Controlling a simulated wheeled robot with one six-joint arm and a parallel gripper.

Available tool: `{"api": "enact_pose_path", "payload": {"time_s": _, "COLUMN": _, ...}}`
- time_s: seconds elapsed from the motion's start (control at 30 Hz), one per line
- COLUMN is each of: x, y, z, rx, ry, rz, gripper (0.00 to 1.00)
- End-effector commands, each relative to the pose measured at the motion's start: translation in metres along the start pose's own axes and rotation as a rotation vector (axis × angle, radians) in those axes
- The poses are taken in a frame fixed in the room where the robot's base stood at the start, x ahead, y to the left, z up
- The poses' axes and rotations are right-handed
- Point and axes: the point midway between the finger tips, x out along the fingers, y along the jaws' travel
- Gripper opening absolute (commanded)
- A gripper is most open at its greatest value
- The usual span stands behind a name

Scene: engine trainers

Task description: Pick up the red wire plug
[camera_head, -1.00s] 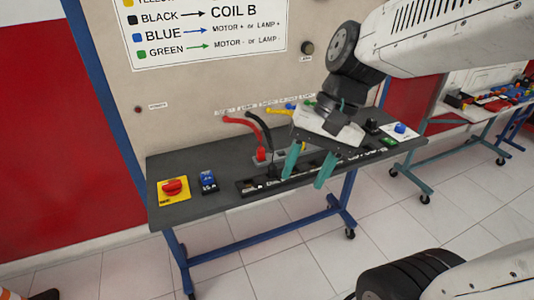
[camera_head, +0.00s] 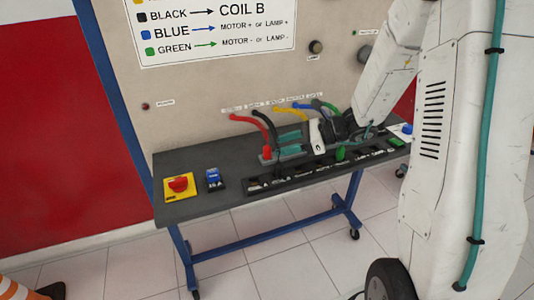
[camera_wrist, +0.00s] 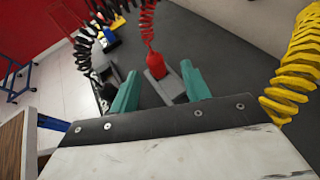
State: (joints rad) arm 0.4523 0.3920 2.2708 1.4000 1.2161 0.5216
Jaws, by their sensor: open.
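The red wire plug (camera_head: 267,152) stands upright in a grey holder on the dark table, with its red wire arching up behind it in the head view. In the wrist view the red plug (camera_wrist: 154,66) shows between and just beyond the two teal fingers, above the grey holder (camera_wrist: 164,88). My gripper (camera_head: 281,144) is open and empty, low over the table to the right of the plug, its fingers pointing at it. The fingers also show apart in the wrist view (camera_wrist: 160,72). I cannot tell whether either finger touches the plug.
Black (camera_head: 268,124), yellow (camera_head: 278,112) and other coloured wires hang close by; a yellow coil (camera_wrist: 298,65) is near my gripper's right. A red knob on a yellow base (camera_head: 179,185) and a blue switch (camera_head: 213,178) stand at the left. The backboard rises behind.

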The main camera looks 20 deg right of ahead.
Motion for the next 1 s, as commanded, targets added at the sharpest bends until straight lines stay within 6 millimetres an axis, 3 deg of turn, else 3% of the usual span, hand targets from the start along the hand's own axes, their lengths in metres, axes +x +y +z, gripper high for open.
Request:
{"api": "enact_pose_path", "payload": {"time_s": 0.4, "x": 0.055, "y": 0.007, "z": 0.000, "rx": -0.001, "ry": 0.001, "rz": 0.005, "gripper": 0.47}}
{"api": "enact_pose_path", "payload": {"time_s": 0.67, "x": 0.058, "y": 0.007, "z": 0.001, "rx": -0.002, "ry": 0.001, "rz": 0.002, "gripper": 0.47}}
{"api": "enact_pose_path", "payload": {"time_s": 0.7, "x": 0.058, "y": 0.007, "z": 0.001, "rx": -0.002, "ry": 0.001, "rz": 0.002, "gripper": 0.44}}
{"api": "enact_pose_path", "payload": {"time_s": 0.87, "x": 0.058, "y": 0.007, "z": 0.001, "rx": -0.002, "ry": 0.001, "rz": 0.002, "gripper": 0.00}}
{"api": "enact_pose_path", "payload": {"time_s": 1.0, "x": 0.058, "y": 0.007, "z": 0.001, "rx": -0.003, "ry": 0.001, "rz": 0.002, "gripper": 0.00}}
